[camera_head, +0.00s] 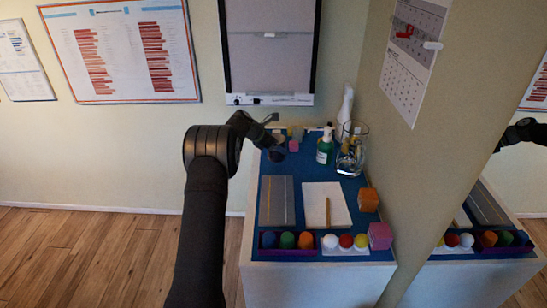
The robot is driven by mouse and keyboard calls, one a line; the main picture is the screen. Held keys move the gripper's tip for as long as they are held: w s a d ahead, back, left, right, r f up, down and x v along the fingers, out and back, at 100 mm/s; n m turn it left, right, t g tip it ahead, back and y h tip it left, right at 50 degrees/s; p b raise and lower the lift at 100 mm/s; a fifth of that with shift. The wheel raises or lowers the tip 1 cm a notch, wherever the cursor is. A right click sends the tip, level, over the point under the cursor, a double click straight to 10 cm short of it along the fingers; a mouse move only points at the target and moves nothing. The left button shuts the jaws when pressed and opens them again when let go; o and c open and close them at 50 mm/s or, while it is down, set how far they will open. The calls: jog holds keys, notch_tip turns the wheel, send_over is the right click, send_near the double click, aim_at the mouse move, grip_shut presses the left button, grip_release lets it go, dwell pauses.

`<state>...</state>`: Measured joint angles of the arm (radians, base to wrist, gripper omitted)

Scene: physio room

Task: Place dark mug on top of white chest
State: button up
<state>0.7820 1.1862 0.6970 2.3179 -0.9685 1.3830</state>
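The white chest (312,287) stands against the wall at the centre right, with a blue mat on its top. A small dark rounded thing (277,155), possibly the dark mug, shows at the back left of the chest top; my arm's end partly covers that area. My gripper (275,138) is at the end of my black arm, over that back left corner and close to the dark thing. The fingers are too small and dark to tell open from shut, or whether they touch it.
A green pump bottle (324,150) and a clear glass jug (350,155) stand at the back right. A grey board (276,201), a notepad (340,199) with a pencil, coloured blocks and trays of balls fill the front. A mirror (490,215) borders the right.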

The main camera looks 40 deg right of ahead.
jog(key=w, duration=0.1)
jog(key=w+f, duration=0.2)
jog(key=shift+w+a, duration=0.25)
jog(key=shift+f, duration=1.95)
jog(key=shift+f, duration=0.15)
jog(key=o, duration=1.3)
jog(key=shift+f, duration=0.1)
jog(key=shift+a+r, duration=0.25)
jog(key=shift+r, duration=0.15)
jog(key=v, duration=1.1)
jog(key=shift+a+r, duration=0.15)
jog(key=shift+r, duration=0.05)
